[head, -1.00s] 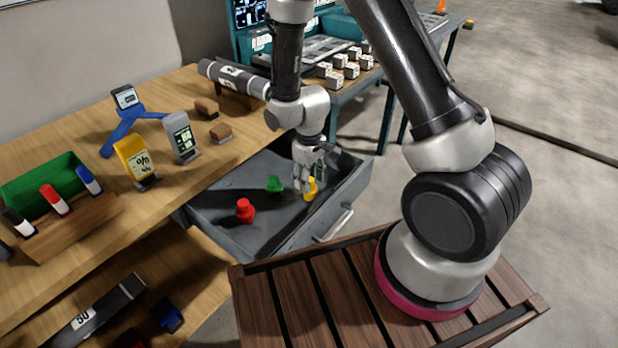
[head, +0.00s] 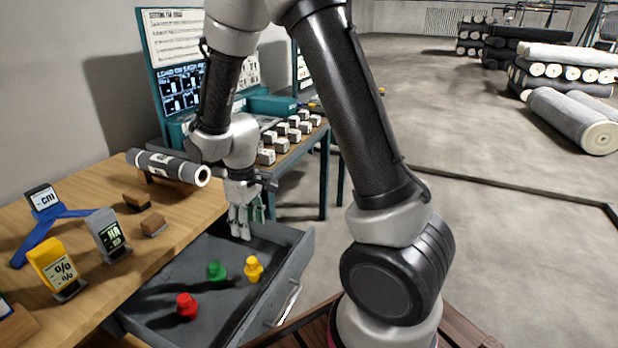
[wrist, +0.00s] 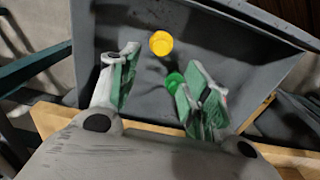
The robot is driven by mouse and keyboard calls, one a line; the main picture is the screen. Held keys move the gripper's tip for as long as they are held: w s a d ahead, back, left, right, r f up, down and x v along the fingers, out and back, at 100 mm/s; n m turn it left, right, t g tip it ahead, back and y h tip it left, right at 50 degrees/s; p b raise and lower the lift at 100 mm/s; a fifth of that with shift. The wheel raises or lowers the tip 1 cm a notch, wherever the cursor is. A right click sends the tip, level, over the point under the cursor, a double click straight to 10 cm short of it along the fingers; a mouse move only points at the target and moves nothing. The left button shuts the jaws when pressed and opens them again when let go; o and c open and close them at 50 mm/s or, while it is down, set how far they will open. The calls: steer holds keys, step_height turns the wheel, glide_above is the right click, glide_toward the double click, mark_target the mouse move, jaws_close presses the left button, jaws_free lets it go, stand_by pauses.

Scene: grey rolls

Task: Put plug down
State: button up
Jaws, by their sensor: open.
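Three plugs stand in the open grey drawer (head: 215,318): a red plug (head: 187,305), a green plug (head: 216,271) and a yellow plug (head: 253,268). My gripper (head: 243,222) is open and empty above the back of the drawer, higher than the plugs. In the wrist view, the yellow plug (wrist: 161,43) shows beyond and between my gripper's fingertips (wrist: 158,72), apart from them. The green plug (wrist: 174,82) shows lower, beside the right finger and partly near its edge. The red plug is not visible in the wrist view.
The wooden table (head: 92,200) beside the drawer holds a yellow sign (head: 55,266), a grey sign (head: 108,235), a blue stand (head: 40,238), small brown blocks and a dark roll (head: 168,167). A bench with several labelled blocks (head: 290,132) stands behind.

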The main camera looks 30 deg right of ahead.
steer(key=s+d+r+m+t, duration=0.1)
steer(key=d+r, duration=0.2)
steer(key=r, duration=0.2)
steer(key=s+d+r+m, duration=0.1)
steer(key=s+d+r, duration=0.1)
steer(key=r, duration=0.4)
steer(key=s+d+r+m+t, duration=0.1)
steer(key=s+d+r+m, duration=0.1)
steer(key=s+d+r, duration=0.2)
steer(key=s+d+r+m+t, duration=0.2)
steer(key=s+d+r, duration=0.3)
steer(key=s+r, duration=0.4)
steer(key=s, duration=0.4)
steer(key=shift+d+r+m, duration=0.15)
steer(key=shift+d+m, duration=0.1)
steer(key=shift+m, duration=0.05)
